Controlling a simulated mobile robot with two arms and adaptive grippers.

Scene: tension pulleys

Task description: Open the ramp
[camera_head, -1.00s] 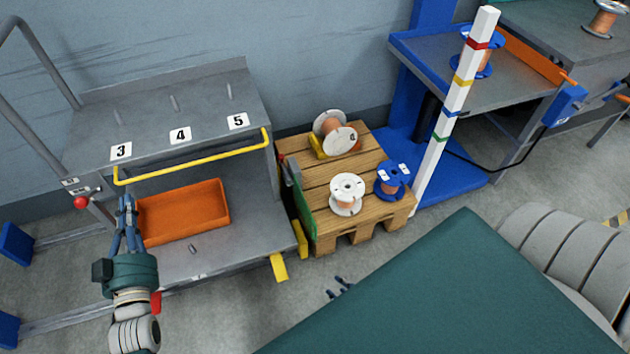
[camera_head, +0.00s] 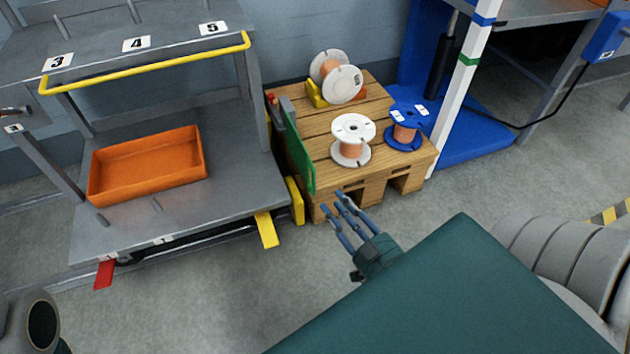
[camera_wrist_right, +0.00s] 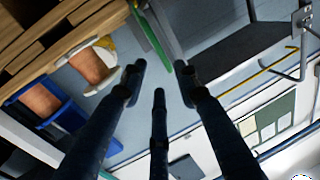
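A green panel (camera_head: 298,154), which looks like the ramp, stands upright along the left edge of the wooden pallet, with a grey bar (camera_head: 288,112) at its far end. In the right wrist view the green panel (camera_wrist_right: 148,30) shows as a strip beyond the fingers. My right gripper (camera_head: 341,205) is in front of the pallet, near the panel's near end but apart from it. Its fingers are spread and empty, and they also show in the right wrist view (camera_wrist_right: 159,85). My left gripper is out of view; only part of my left arm shows at the bottom left.
The pallet (camera_head: 325,183) holds two white spools (camera_head: 351,139) and a blue one (camera_head: 405,126). A grey cart (camera_head: 237,196) with an orange bin (camera_head: 147,165) and yellow handle (camera_head: 150,68) stands left. Yellow pieces (camera_head: 266,229) jut out at floor level. Grey floor is clear in front.

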